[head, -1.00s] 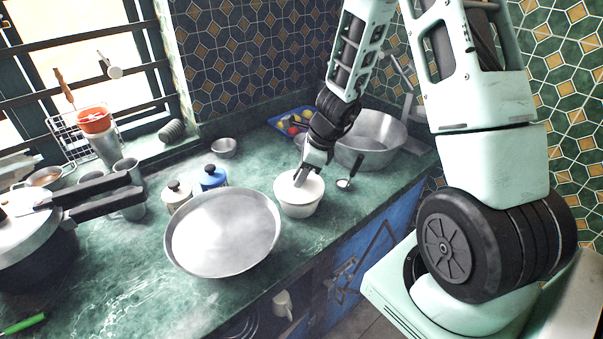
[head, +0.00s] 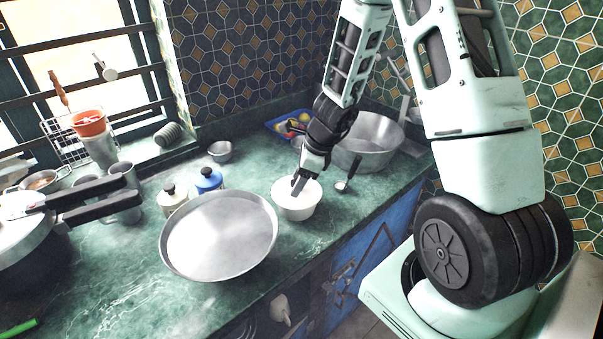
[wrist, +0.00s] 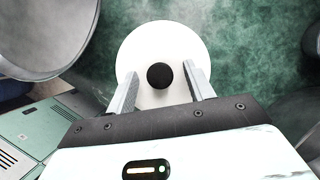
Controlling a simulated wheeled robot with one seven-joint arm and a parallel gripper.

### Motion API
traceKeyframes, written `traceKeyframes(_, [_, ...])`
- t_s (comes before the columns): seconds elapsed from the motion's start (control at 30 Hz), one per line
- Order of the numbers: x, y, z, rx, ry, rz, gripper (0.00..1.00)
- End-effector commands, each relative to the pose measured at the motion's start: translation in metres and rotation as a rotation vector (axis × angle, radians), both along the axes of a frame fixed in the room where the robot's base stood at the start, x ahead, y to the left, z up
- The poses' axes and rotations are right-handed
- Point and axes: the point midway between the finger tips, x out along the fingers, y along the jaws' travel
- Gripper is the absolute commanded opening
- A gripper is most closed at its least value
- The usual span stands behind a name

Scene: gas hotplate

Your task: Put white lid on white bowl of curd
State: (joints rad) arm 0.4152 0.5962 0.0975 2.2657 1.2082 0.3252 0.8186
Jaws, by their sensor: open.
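The white bowl (head: 296,209) stands upright on the green counter, right of a wide steel pan. The white lid (wrist: 160,40), a round disc with a black knob (wrist: 160,76), fills the middle of the wrist view and lies over the bowl's top in the head view. It looks level; whether its rim sits fully on the bowl is too small to tell. The curd is not visible. My gripper (head: 299,186) points down at the lid. In the wrist view its fingers are open on either side of the knob, with gaps between.
The wide steel pan (head: 218,236) stands close left of the bowl. A ladle (head: 347,178) and a large steel basin (head: 371,145) are to the right and behind. Two small jars (head: 208,180) stand behind the pan. The counter's front edge is near the bowl.

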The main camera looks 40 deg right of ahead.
Motion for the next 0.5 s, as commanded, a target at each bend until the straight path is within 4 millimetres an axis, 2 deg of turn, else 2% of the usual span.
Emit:
traceKeyframes(0.17, [-0.003, -0.005, 0.017, -0.003, -0.003, 0.0, 0.53])
traceKeyframes(0.5, [-0.023, -0.026, 0.088, -0.003, -0.005, 0.0, 0.53])
